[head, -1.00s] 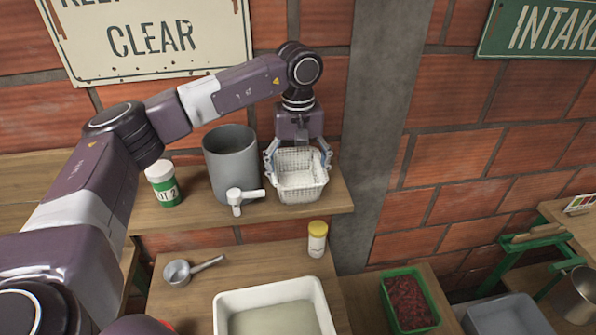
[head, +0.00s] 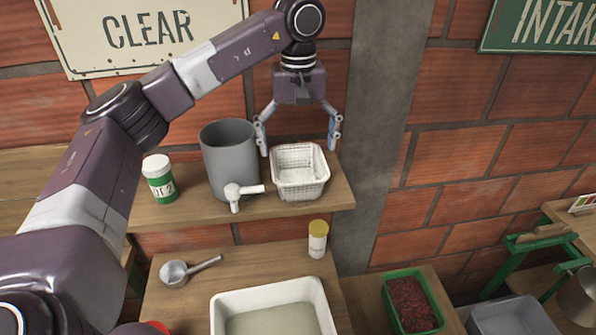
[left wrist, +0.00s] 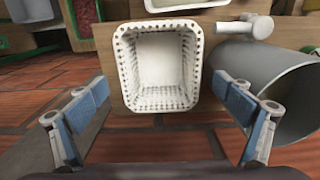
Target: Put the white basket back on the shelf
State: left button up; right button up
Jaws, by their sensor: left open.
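The white basket (head: 299,175) stands upright on the wooden shelf (head: 343,190), near its right end, and looks empty. My left gripper (head: 298,145) is open above and behind the basket, its blue-padded fingers spread wide and apart from it. In the left wrist view the basket (left wrist: 158,65) lies beyond the open fingers of my left gripper (left wrist: 160,108), with nothing between the fingertips. My right gripper is not in view.
A grey pot with a white spout (head: 229,160) stands close to the basket's left. A green-and-white jar (head: 160,179) is further left. Below are a scoop (head: 176,272), a yellow-capped jar (head: 318,239) and a white tub (head: 222,308). A brick wall is behind.

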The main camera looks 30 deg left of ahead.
pick_arm(q)
notch_tip(320, 180, up, 6)
jog(key=shift+d+f, duration=0.1)
dwell(0.7)
